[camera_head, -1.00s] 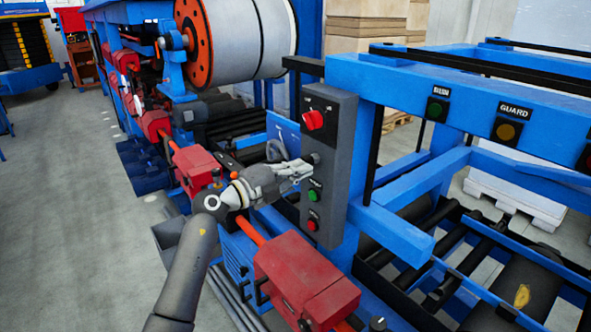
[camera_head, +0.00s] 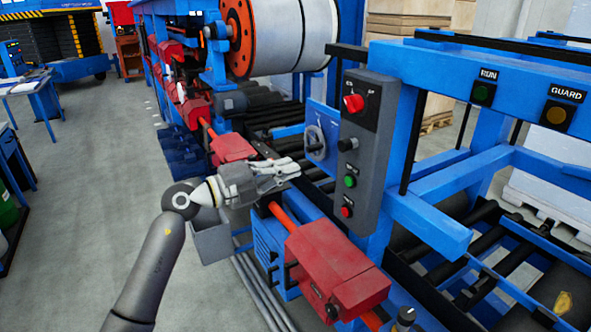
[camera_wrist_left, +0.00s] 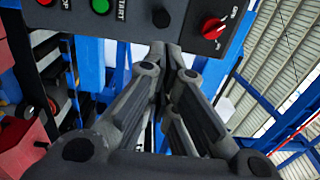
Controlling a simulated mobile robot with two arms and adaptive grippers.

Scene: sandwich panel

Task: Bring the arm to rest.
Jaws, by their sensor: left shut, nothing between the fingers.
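My left arm comes in from the lower left in the head view. Its gripper (camera_head: 293,170) is shut and empty, apart from and to the left of the grey control panel (camera_head: 368,150). In the left wrist view the closed fingers (camera_wrist_left: 172,52) point toward the underside of the panel in the picture. The panel carries a red rotary knob (camera_head: 354,103), a black knob (camera_head: 347,144), a green button (camera_head: 350,181) and a red button (camera_head: 346,212). My right gripper is in neither view.
A red housing (camera_head: 335,265) on an orange rod is below the gripper. A blue machine frame (camera_head: 470,70) with RUN and GUARD buttons fills the right. A grey bin (camera_head: 212,243) stands under the arm. Open floor (camera_head: 90,180) lies to the left.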

